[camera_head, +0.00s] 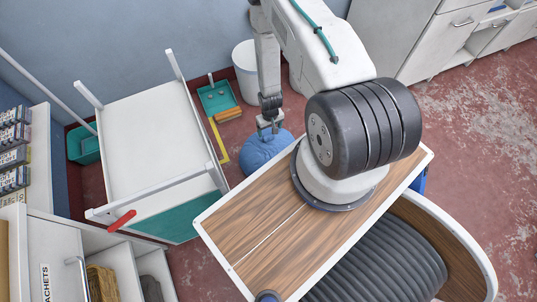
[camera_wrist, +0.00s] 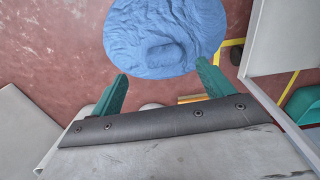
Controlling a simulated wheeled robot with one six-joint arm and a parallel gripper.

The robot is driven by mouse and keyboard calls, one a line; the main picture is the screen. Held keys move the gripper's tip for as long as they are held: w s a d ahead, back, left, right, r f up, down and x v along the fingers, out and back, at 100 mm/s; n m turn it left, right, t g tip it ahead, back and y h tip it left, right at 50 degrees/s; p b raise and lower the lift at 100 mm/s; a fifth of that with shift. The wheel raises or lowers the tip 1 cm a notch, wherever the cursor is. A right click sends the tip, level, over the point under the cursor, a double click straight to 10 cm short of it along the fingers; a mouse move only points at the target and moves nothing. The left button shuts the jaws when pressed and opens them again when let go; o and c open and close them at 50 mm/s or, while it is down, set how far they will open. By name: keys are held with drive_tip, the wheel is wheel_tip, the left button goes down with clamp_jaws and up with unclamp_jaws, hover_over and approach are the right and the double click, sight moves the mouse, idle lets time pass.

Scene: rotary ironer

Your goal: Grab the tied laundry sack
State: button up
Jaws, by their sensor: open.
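The blue laundry sack (camera_head: 265,152) is a rounded, wrinkled bundle on the red floor, between the white table and my wood-topped base. In the wrist view the sack (camera_wrist: 165,25) fills the top middle, with a raised oblong lump near its lower edge. I cannot make out the tie. My gripper (camera_head: 270,128) overlaps the sack's upper edge in the head view. In the wrist view my gripper (camera_wrist: 162,84) shows two green fingers spread wide, with nothing between them. The sack lies beyond the fingertips; I cannot tell the exact gap.
A white table (camera_head: 150,130) with raised rails and a red handle (camera_head: 121,221) stands left of the sack. A white bin (camera_head: 246,70) and a green tray (camera_head: 215,97) are behind it. Yellow floor tape (camera_head: 217,140) runs beside the sack. Open red floor (camera_head: 480,100) lies at right.

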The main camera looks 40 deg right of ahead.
sight(268, 135)
drive_tip(key=f, duration=0.7)
drive_tip(key=shift+w+a+f, duration=0.2)
drive_tip(key=shift+a+f, duration=0.05)
drive_tip(key=shift+a, duration=0.05)
clamp_jaws()
